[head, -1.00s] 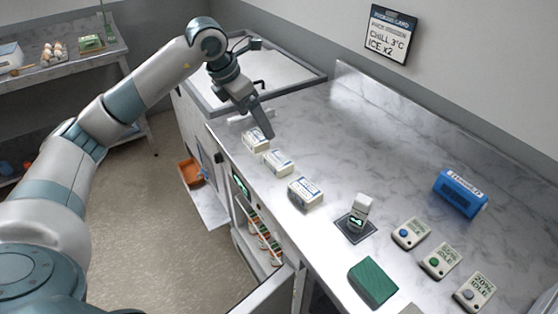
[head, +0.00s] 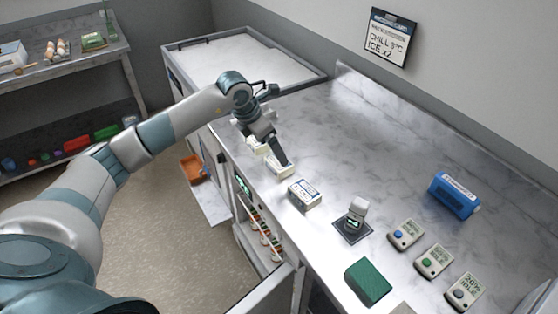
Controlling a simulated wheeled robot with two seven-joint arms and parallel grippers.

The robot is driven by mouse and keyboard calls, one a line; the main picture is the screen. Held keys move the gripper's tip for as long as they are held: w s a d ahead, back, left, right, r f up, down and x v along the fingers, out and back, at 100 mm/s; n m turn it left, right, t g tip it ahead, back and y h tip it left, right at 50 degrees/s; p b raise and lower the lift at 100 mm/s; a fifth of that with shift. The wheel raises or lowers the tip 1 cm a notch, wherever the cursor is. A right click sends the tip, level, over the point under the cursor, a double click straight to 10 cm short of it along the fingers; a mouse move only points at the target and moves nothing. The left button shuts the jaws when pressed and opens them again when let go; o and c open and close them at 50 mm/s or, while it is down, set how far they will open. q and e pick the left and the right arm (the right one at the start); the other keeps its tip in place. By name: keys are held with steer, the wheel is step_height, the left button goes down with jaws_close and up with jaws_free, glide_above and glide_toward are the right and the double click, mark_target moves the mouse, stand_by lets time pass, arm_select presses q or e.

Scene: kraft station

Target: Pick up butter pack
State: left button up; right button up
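Three small white packs with printed labels stand in a row along the counter's front edge. They are a far pack (head: 254,144), a middle pack (head: 279,169) and a near pack (head: 304,195). The labels are too small to read, so I cannot tell which one is the butter pack. My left gripper (head: 280,158) points down over the far and middle packs and partly hides them. I see one dark finger clearly, at the middle pack. Whether it touches, and how wide the gripper is, I cannot tell. My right gripper is out of view.
A small device (head: 353,222) on a dark pad, a green block (head: 368,281), several button boxes (head: 405,234) and a blue pack (head: 454,195) occupy the near counter. A pale-topped chest (head: 240,62) stands behind. A cabinet door (head: 268,292) is open below. The middle counter is clear.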

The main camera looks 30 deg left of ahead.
mark_target(277, 162)
arm_select(q)
steer(key=shift+w+d+f, duration=0.1)
steer(key=shift+w+f, duration=0.1)
steer(key=shift+f, duration=0.3)
steer(key=shift+d+f+p, duration=0.15)
steer(key=shift+f+p, duration=0.05)
steer(key=shift+p, duration=0.3)
steer(key=shift+p+x, duration=1.25)
steer(key=shift+x, duration=0.55)
steer(key=shift+d+f, duration=0.25)
steer(key=shift+f, duration=0.3)
steer(key=shift+r, duration=0.1)
steer(key=c, duration=1.3)
